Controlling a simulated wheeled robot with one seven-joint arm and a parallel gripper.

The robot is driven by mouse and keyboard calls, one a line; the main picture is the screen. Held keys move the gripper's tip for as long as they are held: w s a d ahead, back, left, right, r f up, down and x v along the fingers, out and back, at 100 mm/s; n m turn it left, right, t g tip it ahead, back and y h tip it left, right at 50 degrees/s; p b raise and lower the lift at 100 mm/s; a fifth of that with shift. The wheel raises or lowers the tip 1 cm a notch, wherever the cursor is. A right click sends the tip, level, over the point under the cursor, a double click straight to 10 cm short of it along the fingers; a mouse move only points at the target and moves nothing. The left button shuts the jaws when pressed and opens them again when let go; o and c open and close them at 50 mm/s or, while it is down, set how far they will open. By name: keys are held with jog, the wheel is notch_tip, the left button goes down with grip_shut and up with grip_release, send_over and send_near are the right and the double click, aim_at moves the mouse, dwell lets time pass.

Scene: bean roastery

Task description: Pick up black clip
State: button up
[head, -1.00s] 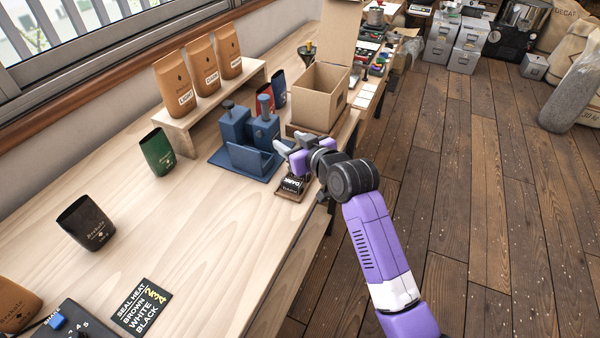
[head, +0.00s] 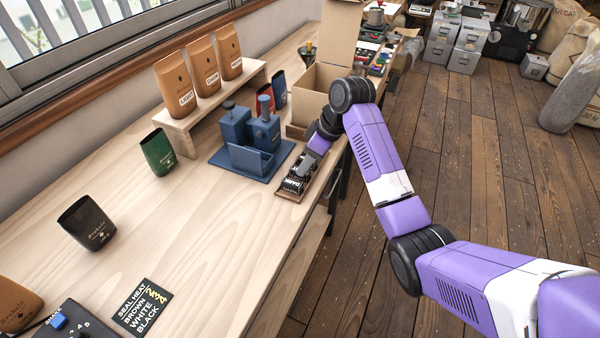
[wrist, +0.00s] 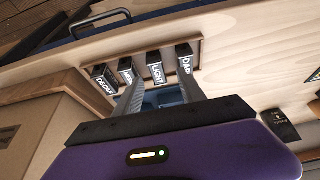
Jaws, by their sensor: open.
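My gripper (head: 303,168) is at the front edge of the bench, low over a small wooden tray (head: 286,192) of black labelled blocks. In the wrist view my gripper (wrist: 161,88) is open, its two grey fingers apart and reaching towards the row of blocks. The readable labels are on the DECAF block (wrist: 104,78), the LIGHT block (wrist: 156,66) and the DARK block (wrist: 184,54). Nothing shows held between the fingers. I cannot pick out a black clip for certain in either view. My fingers and arm hide parts of the tray.
A blue stand (head: 250,160) with blue holders is just left of the tray. An open cardboard box (head: 305,92) stands behind my gripper. Coffee bags (head: 205,65) stand on a wooden riser. A black pouch (head: 86,222) stands at left. The front left bench top is mostly clear.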

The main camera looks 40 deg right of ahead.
jog(key=x, duration=0.2)
jog(key=p+x, duration=0.1)
jog(key=x, duration=0.2)
jog(key=shift+w+d, duration=0.2)
jog(key=shift+d, duration=0.05)
jog(key=shift+c, duration=0.5)
grip_shut()
